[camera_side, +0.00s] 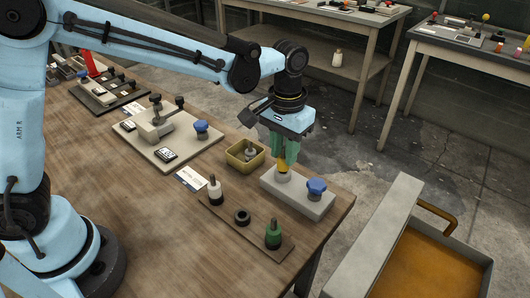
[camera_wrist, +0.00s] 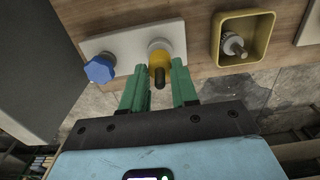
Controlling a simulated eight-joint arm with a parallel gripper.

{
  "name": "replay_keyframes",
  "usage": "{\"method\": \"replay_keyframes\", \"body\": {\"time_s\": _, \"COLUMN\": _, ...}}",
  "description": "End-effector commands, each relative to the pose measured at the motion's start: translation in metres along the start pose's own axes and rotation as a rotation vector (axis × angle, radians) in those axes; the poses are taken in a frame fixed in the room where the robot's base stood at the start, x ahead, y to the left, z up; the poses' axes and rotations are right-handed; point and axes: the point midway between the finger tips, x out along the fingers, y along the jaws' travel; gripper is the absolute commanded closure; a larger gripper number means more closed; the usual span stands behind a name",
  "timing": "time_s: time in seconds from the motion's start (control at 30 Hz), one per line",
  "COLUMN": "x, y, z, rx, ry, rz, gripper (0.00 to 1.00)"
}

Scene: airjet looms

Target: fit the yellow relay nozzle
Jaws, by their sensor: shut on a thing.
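The yellow relay nozzle (camera_wrist: 159,60) has a dark tip pointing toward the wrist camera. It also shows in the side view (camera_side: 284,164), partly hidden by the fingers. My gripper (camera_side: 286,160) has green fingers, seen on either side of the nozzle in the wrist view (camera_wrist: 159,70), and is shut on it. The nozzle is upright at the round pale socket (camera_side: 283,175) on the light grey block (camera_side: 312,205). I cannot tell whether it is fully seated. A blue knob (camera_side: 317,187) stands on the same block, beside the socket; it also shows in the wrist view (camera_wrist: 99,68).
A yellow bin (camera_side: 234,160) holding a grey-white part (camera_wrist: 233,44) is beside the block. A board with a white bottle (camera_side: 215,190), a black ring (camera_side: 242,217) and a green bottle (camera_side: 273,234) lies in front. The table edge is close to the block.

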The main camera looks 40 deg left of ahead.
Motion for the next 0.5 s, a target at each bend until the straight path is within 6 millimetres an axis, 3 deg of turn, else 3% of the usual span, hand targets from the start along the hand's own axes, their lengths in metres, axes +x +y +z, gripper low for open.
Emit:
{"method": "replay_keyframes", "body": {"time_s": 0.47, "x": 0.0089, "y": 0.0000, "z": -0.0002, "rx": 0.000, "ry": 0.000, "rz": 0.000, "gripper": 1.00}}
{"method": "replay_keyframes", "body": {"time_s": 0.5, "x": 0.0087, "y": 0.0000, "z": -0.0001, "rx": 0.000, "ry": 0.000, "rz": 0.000, "gripper": 0.67}}
